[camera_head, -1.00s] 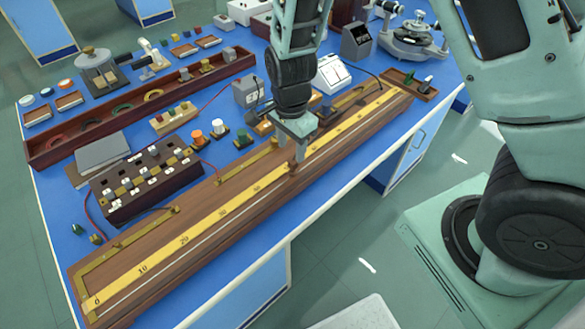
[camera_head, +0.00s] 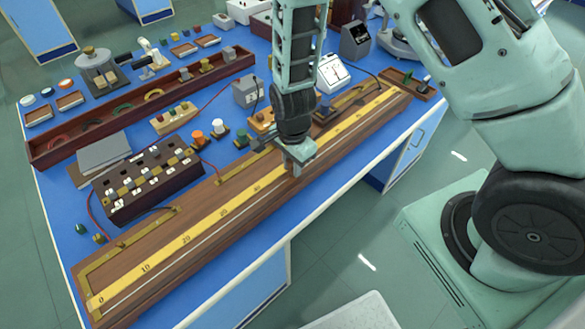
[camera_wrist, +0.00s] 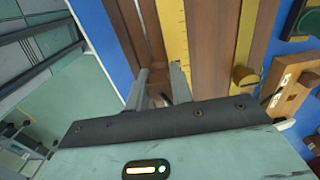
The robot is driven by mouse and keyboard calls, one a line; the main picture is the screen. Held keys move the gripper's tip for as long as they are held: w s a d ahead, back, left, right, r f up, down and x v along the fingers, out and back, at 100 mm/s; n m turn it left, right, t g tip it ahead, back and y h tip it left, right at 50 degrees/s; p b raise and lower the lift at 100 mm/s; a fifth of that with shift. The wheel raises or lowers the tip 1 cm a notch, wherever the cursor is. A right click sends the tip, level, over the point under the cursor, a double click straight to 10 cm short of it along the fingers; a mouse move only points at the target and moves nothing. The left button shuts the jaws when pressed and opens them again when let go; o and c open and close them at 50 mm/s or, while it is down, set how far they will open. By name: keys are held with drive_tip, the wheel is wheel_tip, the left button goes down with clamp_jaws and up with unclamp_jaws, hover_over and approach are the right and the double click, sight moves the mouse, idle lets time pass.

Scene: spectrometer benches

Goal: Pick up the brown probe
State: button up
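The long wooden bench board (camera_head: 140,262) carries a yellow metre scale (camera_head: 215,227). My gripper (camera_head: 296,165) is low over the board, pointing down, near the middle of the scale. In the wrist view my gripper (camera_wrist: 158,80) has its two fingers apart, with the fingertips beside the yellow scale's edge. A small brown piece with a dark tip, seemingly the brown probe (camera_wrist: 157,89), shows between the fingers. It is mostly hidden in both views, and I cannot tell whether either finger touches it.
A dark box with brass plugs (camera_head: 150,185) stands on the blue table left of the board. Small orange, white and green terminals (camera_head: 218,128) and a grey meter box (camera_head: 247,92) stand behind it. The board's near end is clear.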

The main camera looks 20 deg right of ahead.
clamp_jaws()
drive_tip(key=shift+r, duration=0.1)
wheel_tip(320, 180, up, 9)
drive_tip(key=shift+f+b, duration=0.15)
drive_tip(key=shift+b, duration=0.35)
drive_tip(key=f, duration=0.2)
drive_tip(key=f+b, duration=0.1)
drive_tip(key=f, duration=0.2)
drive_tip(key=f+b, duration=0.1)
drive_tip(key=f, duration=0.2)
drive_tip(key=shift+s, duration=0.25)
